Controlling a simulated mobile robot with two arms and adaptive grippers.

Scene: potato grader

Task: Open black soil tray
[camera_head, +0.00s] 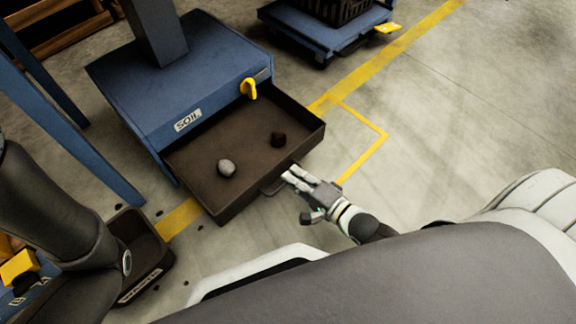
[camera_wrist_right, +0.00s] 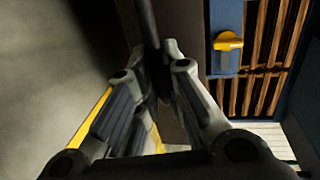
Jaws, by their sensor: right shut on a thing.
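The black soil tray (camera_head: 240,198) is pulled out of the blue housing labelled SOIL (camera_head: 180,75). Inside it lie a pale grey stone (camera_head: 227,167) and a dark lump (camera_head: 278,139). My right gripper (camera_head: 290,177) is at the tray's front handle (camera_head: 270,189). In the right wrist view, the fingers (camera_wrist_right: 160,85) are shut on the dark handle bar (camera_wrist_right: 149,30) between them. A yellow latch (camera_head: 248,89) sits on the housing above the tray, and it also shows in the right wrist view (camera_wrist_right: 228,42). My left gripper is out of view.
A small dark bin (camera_head: 150,262) stands on the floor at lower left, with dark crumbs scattered around. A blue platform (camera_head: 325,38) with a black crate (camera_head: 338,8) stands at the back. The floor on the right is clear, with yellow lines (camera_head: 400,45).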

